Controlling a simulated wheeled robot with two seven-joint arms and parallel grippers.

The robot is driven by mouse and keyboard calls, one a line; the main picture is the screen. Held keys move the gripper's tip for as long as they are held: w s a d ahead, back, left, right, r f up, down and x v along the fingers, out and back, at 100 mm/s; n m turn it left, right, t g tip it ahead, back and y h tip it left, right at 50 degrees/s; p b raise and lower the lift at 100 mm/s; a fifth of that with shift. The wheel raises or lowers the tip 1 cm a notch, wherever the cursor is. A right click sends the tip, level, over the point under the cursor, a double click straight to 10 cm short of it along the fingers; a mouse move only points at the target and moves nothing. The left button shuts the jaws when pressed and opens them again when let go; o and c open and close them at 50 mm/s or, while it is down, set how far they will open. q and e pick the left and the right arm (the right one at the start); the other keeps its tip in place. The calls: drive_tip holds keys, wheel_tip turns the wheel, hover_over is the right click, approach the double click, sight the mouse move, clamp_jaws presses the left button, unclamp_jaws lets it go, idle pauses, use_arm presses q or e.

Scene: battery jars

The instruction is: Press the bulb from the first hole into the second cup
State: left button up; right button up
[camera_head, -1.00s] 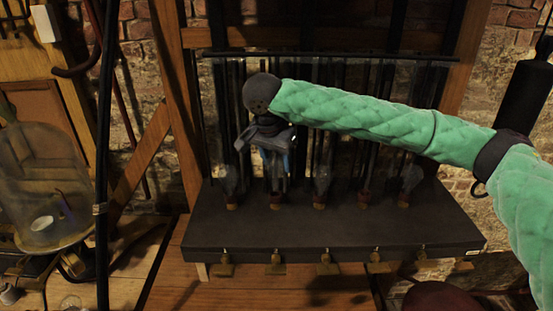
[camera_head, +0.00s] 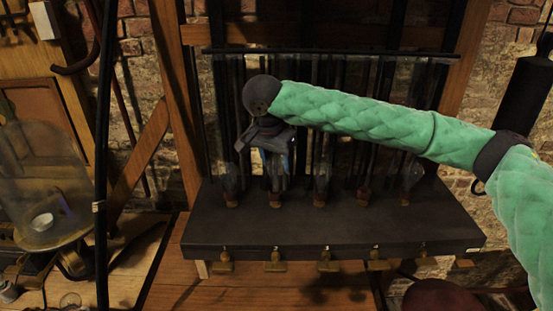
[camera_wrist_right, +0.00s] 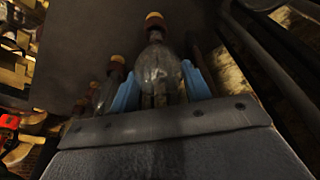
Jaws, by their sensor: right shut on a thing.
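My right gripper (camera_head: 277,180) points down over the second position from the left on the dark bench (camera_head: 335,230). Its blue fingers are shut on a clear glass bulb (camera_wrist_right: 158,70), one on each side in the right wrist view. The bulb's end meets a small brown cup with a yellowish rim (camera_wrist_right: 154,20); whether it is fully seated I cannot tell. In the head view that second cup (camera_head: 275,200) shows just below the fingers. My left gripper is not in view.
More glass bulbs stand in a row to the right, such as the third (camera_head: 321,178) and the last (camera_head: 411,178). Thin dark rods and glass rise behind them. Brass fittings (camera_head: 325,262) line the bench front. A large glass jar (camera_head: 40,170) stands at left.

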drive_tip(key=shift+f, duration=0.8)
drive_tip(key=shift+f+p, duration=0.15)
drive_tip(key=shift+p, duration=0.3)
drive_tip(key=shift+f, duration=0.1)
drive_tip(key=o, duration=0.9)
drive_tip(key=shift+o, duration=1.3)
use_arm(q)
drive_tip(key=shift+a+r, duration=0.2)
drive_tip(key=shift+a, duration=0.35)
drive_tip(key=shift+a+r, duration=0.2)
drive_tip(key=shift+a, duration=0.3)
